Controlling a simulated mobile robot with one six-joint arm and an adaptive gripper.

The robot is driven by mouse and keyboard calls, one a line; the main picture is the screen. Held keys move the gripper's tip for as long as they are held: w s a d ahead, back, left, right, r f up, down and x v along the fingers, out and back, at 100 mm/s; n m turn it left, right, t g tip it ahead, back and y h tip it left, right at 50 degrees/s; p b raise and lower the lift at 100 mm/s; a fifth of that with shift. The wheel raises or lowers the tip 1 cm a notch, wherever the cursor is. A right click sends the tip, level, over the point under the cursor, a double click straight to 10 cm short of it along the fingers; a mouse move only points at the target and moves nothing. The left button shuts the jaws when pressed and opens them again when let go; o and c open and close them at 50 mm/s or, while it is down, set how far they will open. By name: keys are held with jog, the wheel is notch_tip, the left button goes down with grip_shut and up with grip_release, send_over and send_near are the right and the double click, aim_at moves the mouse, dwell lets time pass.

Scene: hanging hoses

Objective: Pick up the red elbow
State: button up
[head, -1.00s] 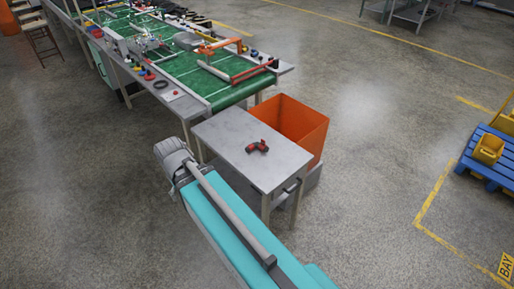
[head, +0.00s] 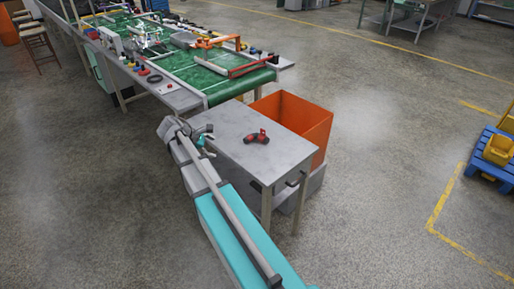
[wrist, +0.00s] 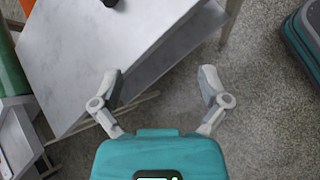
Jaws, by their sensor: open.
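The red elbow (head: 256,136) lies on the small grey table (head: 238,152) in the head view. It has a dark end and sits near the middle of the tabletop. My gripper (head: 209,140) is at the left edge of this table, left of the elbow and apart from it. In the wrist view my gripper (wrist: 160,84) has its two fingers spread wide with nothing between them. The tabletop (wrist: 95,40) shows ahead and to the left there. A small dark piece at the top edge of the wrist view is cut off, and I cannot tell what it is.
An orange bin (head: 308,120) stands right behind the small table. A green conveyor (head: 190,68) with red and orange frames runs behind to the left. A blue pallet with a yellow bin (head: 497,149) is at the far right. The floor between is clear.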

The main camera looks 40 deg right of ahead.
jog(key=w+d+f+n+h+b, duration=0.1)
jog(key=w+d+b, duration=0.1)
jog(key=d, duration=0.1)
jog(key=w+d+n+g+h+b, duration=0.1)
jog(key=w+d+n+b, duration=0.1)
jog(key=d, duration=0.1)
jog(key=w+d+f+n+h+b, duration=0.1)
jog(key=w+d+b, duration=0.1)
jog(key=d, duration=0.1)
jog(key=shift+f+g+h, duration=0.3)
jog(key=shift+h, duration=0.1)
jog(key=shift+d+r+n+b, duration=0.2)
jog(key=shift+n+b, duration=0.1)
jog(key=shift+n, duration=0.1)
jog(key=b, duration=0.3)
send_near(253, 134)
jog(key=d+f, duration=0.1)
jog(key=s+d+f, duration=0.1)
jog(key=f, duration=0.1)
jog(key=shift+d, duration=0.4)
jog(key=shift+s+d+f, duration=0.1)
jog(key=shift+s+d, duration=0.05)
jog(key=shift+d, duration=0.4)
jog(key=shift+b+x, duration=1.05)
jog(key=shift+x, duration=1.6)
jog(key=shift+d, duration=0.1)
